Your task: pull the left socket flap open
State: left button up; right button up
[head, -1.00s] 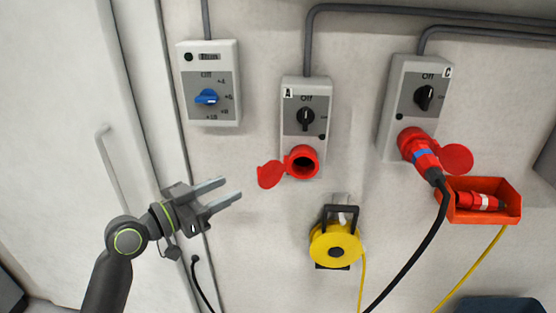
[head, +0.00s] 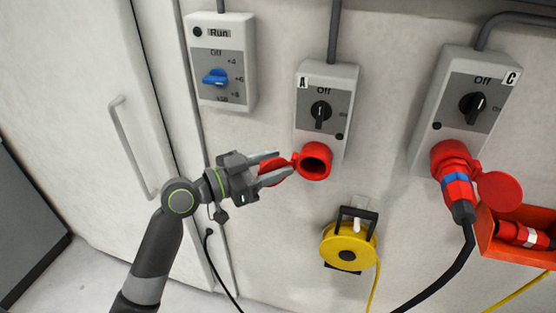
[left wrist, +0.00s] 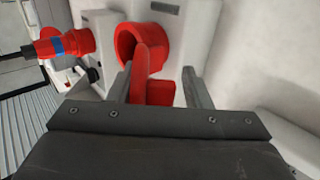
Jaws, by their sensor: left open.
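The left socket (head: 315,161) is a red round socket under switch box A (head: 324,105), and its dark opening shows in the head view. Its red flap (head: 272,174) stands out to the left of the opening. My left gripper (head: 284,164) is open at the flap, one finger above and one below it. In the left wrist view the flap (left wrist: 140,70) shows edge-on between the two open fingers (left wrist: 157,76), nearer the left one, with the socket (left wrist: 128,42) just beyond. I cannot tell whether a finger touches it. My right gripper is not in view.
Socket C (head: 452,155) at the right holds a red plug with a black cable. An orange bin (head: 484,240) with a red connector is beside it. A yellow cable reel (head: 347,247) hangs below socket A. A grey box with a blue knob (head: 215,77) is upper left.

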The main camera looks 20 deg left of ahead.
pick_arm(q)
jog(key=shift+c, duration=0.4)
jog(key=shift+s+r, duration=0.1)
jog(key=c, duration=0.5)
grip_shut()
jog(key=shift+r, duration=0.1)
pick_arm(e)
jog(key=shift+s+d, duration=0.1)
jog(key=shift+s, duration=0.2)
pick_arm(q)
jog(key=shift+s+d+n+t+y+p, duration=0.1)
jog(key=shift+s+n+t+y+p, duration=0.05)
jog(key=shift+n+t+y+p, duration=0.3)
jog(key=shift+s+d+n+t+y+p, duration=0.1)
jog(key=shift+s+n+t+y+p, duration=0.15)
jog(key=shift+n+t+y, duration=0.4)
jog(key=shift+s+d+n+t+y+p, duration=0.1)
jog(key=shift+n+t+y+p, duration=0.35)
jog(key=shift+y, duration=0.25)
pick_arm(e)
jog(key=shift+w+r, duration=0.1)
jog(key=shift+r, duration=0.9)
pick_arm(q)
jog(key=shift+r, duration=0.1)
